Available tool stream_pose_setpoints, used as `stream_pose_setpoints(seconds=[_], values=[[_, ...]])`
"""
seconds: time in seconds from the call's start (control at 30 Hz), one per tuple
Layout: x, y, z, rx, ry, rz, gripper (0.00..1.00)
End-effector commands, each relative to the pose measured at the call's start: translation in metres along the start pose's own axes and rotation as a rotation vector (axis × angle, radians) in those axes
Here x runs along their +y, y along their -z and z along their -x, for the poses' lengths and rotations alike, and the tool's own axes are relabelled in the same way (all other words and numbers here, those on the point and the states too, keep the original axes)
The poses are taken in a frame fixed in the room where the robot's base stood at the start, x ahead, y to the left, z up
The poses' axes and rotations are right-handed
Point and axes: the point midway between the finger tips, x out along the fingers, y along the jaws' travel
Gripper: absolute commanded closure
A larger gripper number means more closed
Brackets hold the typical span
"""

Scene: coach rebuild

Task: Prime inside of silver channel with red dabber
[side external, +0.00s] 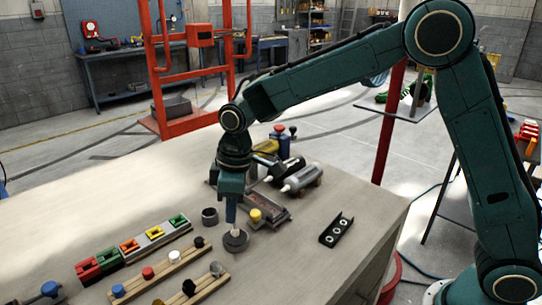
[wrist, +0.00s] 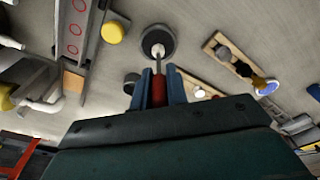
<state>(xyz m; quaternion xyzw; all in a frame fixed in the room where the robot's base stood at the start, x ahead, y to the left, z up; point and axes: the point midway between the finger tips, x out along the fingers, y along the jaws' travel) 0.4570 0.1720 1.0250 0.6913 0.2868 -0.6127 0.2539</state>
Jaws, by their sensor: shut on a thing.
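My gripper (wrist: 162,90) is shut on the red-handled dabber (wrist: 159,88), its blue fingers on either side of the handle. In the side view my gripper (side external: 231,208) points down over a dark round cup (side external: 236,242). In the wrist view the dabber's thin shaft runs to a pale tip at the mouth of this cup (wrist: 168,36); I cannot tell how deep the tip is. The silver channel (wrist: 76,32), with red rings marked on its inside, lies left of the cup in the wrist view. In the side view it appears as a grey channel (side external: 275,213) behind the yellow-capped jar.
The yellow-capped jar (side external: 255,216) stands close to the cup, and another dark cup (side external: 210,216) stands behind left. A black channel with holes (side external: 337,230) lies right. Wooden racks (side external: 160,272) and a row of coloured blocks (side external: 130,248) are left. Silver cylinders (side external: 302,178) lie behind.

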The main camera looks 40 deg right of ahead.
Motion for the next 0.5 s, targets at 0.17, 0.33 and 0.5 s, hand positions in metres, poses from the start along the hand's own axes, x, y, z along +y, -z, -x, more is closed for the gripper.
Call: stream_pose_setpoints(seconds=[0.17, 0.33, 0.5], values=[[0.0000, -0.0003, -0.0018, -0.001, 0.000, 0.000, 1.00], [0.0000, -0.0005, -0.0033, -0.001, 0.000, 0.000, 1.00], [0.0000, -0.0006, -0.0047, -0.001, 0.000, 0.000, 1.00]])
